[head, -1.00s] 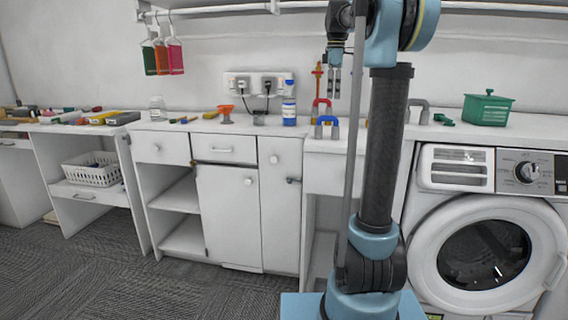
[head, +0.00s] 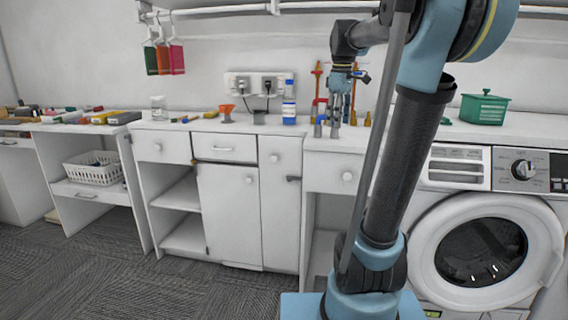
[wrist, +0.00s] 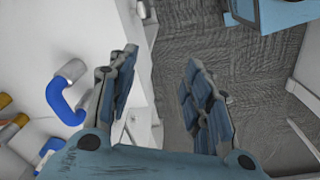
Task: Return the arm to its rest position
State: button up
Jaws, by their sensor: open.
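My gripper (head: 341,112) hangs pointing down near the counter's front edge in the head view, in front of the blue-and-grey bent pipe. In the wrist view my gripper (wrist: 161,60) has its two padded fingers spread apart, with nothing between them. Beyond the fingers I see the counter edge and grey carpet. My arm rises from its blue base and leans to the right.
The white counter (head: 225,127) holds an orange funnel (head: 226,109), a blue-labelled bottle (head: 289,112) and a green lidded box (head: 484,108). A washing machine (head: 487,240) stands at the right. Carpet (head: 130,275) is clear at the left front.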

jog(key=s+f+m, duration=0.5)
jog(key=s+f, duration=0.7)
jog(key=f, duration=0.2)
jog(key=s+f+m+t, duration=0.1)
jog(key=s+f+m, duration=0.4)
jog(key=s+f, duration=0.8)
notch_tip(320, 180, down, 2)
jog(key=shift+d+f+m+t, duration=0.2)
jog(key=shift+f+m+t, duration=0.05)
jog(key=shift+m+t, duration=0.05)
jog(key=shift+w+f, duration=0.2)
jog(key=shift+w, duration=0.2)
